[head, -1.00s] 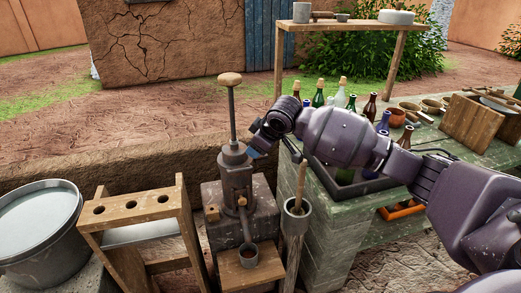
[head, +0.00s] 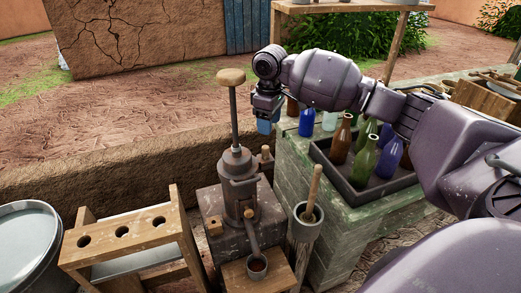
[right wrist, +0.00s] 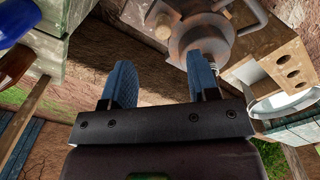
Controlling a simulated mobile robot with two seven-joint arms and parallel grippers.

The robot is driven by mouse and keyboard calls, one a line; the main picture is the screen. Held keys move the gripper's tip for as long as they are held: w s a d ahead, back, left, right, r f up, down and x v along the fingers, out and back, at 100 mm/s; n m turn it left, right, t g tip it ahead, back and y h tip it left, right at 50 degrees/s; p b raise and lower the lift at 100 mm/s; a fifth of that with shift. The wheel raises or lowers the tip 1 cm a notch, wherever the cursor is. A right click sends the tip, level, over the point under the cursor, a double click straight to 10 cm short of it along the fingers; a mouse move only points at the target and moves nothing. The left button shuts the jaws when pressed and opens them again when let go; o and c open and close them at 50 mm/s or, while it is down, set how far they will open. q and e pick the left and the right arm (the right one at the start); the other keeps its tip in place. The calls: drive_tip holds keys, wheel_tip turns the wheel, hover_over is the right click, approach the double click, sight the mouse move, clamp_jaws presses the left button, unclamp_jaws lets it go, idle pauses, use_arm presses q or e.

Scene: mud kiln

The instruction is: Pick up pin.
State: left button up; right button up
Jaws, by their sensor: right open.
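A small wooden peg (head: 266,155), which looks like the pin, stands upright just right of the dark metal press (head: 238,180). In the right wrist view a small round wooden piece (right wrist: 163,26), probably its top, shows beyond the fingertips, beside the press (right wrist: 205,38). My right gripper (head: 266,124) is above the peg in the head view, apart from it, with blue fingers pointing down. In the right wrist view the gripper (right wrist: 162,72) is open, with nothing between its fingers. My left gripper is not in view.
The press has a tall rod with a wooden knob (head: 231,76) close left of my gripper. A dark crate (head: 372,196) of bottles sits on the green table at right. A wooden pestle (head: 315,187) stands in a cup. A rack with holes (head: 122,233) is at left.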

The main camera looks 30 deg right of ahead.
sight(266, 147)
wheel_tip(266, 147, down, 5)
drive_tip(key=shift+s+r+b, duration=0.1)
drive_tip(key=shift+s+b, duration=0.05)
drive_tip(key=shift+b, duration=0.25)
drive_tip(key=shift+a+f, duration=0.1)
drive_tip(key=shift+f, duration=0.25)
drive_tip(key=f, duration=0.1)
drive_tip(key=f+b, duration=0.1)
drive_tip(key=f, duration=0.2)
drive_tip(key=shift+w+a+f, duration=0.25)
drive_tip(key=shift+w+f, duration=0.1)
drive_tip(key=shift+w, duration=0.05)
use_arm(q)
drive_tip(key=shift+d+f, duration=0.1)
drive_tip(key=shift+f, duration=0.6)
use_arm(e)
drive_tip(key=c, duration=0.9)
drive_tip(key=shift+r, duration=0.15)
